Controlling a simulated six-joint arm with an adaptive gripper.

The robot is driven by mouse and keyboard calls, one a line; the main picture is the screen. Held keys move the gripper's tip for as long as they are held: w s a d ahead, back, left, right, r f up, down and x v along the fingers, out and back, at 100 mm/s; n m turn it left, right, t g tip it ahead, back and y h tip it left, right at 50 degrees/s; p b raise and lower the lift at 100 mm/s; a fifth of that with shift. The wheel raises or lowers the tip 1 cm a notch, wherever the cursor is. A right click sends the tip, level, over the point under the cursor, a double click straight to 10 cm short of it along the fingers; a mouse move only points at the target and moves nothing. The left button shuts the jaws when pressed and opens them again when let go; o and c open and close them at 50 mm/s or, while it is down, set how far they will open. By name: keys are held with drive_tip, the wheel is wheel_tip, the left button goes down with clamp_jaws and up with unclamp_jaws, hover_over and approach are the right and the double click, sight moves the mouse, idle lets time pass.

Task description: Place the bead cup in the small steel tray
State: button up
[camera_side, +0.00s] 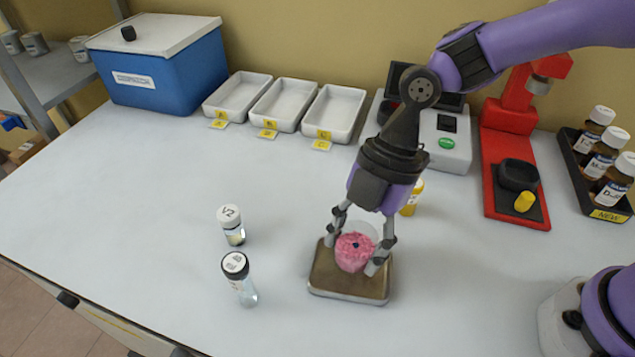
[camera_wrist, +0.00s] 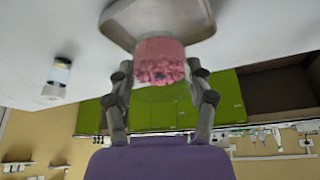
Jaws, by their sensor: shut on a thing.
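The bead cup (camera_side: 353,250) is a clear cup with pink beads and a small dark spot among them. My gripper (camera_side: 359,254) is shut on it, one finger on each side. The cup is at the small steel tray (camera_side: 347,291), over its middle in the side view; I cannot tell whether its base touches the tray floor. In the wrist view the bead cup (camera_wrist: 160,62) sits between the fingers of my gripper (camera_wrist: 160,90), and the tray (camera_wrist: 185,15) is right beyond it.
Two vials, one white-capped (camera_side: 231,226) and one dark-capped (camera_side: 239,279), stand left of the tray. A yellow-orange bottle (camera_side: 412,198) is behind my gripper. White trays (camera_side: 333,113), a blue box (camera_side: 160,75), a red press (camera_side: 510,130) and a bottle rack (camera_side: 600,165) line the back.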

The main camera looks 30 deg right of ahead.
sight(354, 259)
drive_tip(key=shift+f, duration=2)
drive_tip(key=shift+f, duration=0.15)
drive_tip(key=o, duration=1.2)
drive_tip(key=shift+c, duration=0.2)
